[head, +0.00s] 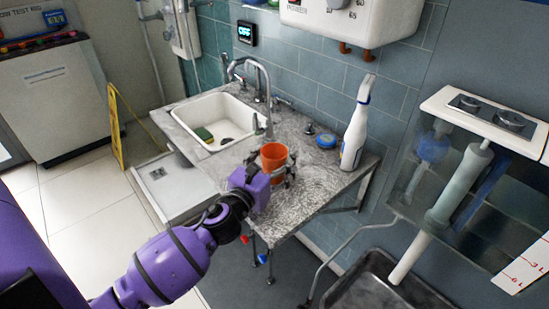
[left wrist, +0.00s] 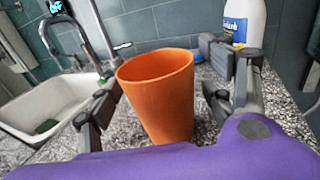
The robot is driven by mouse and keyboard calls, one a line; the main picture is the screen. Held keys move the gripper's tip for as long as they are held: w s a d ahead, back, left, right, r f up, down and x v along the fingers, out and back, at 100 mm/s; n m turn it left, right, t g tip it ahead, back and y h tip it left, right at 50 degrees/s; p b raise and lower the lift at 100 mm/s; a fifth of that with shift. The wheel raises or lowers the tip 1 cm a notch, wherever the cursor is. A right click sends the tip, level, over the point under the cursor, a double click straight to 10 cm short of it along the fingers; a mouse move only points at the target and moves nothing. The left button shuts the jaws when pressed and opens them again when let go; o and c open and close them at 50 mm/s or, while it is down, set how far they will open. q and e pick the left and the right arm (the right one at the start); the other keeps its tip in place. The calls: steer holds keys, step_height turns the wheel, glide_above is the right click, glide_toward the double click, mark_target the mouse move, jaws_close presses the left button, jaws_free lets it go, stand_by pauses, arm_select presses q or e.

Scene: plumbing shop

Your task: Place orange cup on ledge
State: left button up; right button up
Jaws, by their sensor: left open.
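The orange cup (head: 273,155) stands upright on the speckled grey counter (head: 318,183), to the right of the sink. In the left wrist view the cup (left wrist: 158,95) is large and central, its rim tilted in the picture. My left gripper (head: 271,173) is open, with one finger on each side of the cup. In the left wrist view a gap shows between the cup and the right finger; the left finger is close to the cup, and contact cannot be told. I cannot tell which surface is the ledge. My right gripper is not in view.
A white spray bottle (head: 354,135) and a blue round item (head: 326,141) stand behind the cup to the right. The white sink (head: 222,121) with a tall tap (head: 262,80) lies to the left. Bare counter shows right of the cup. A dark tray (head: 385,283) is at lower right.

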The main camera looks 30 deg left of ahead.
arm_select(q)
steer(key=shift+r, duration=0.1)
steer(key=shift+s+r, duration=0.1)
steer(key=shift+r, duration=0.05)
steer(key=s, duration=1)
steer(key=shift+s+d+b, duration=0.1)
steer(key=shift+s+b, duration=0.3)
steer(key=shift+s, duration=0.5)
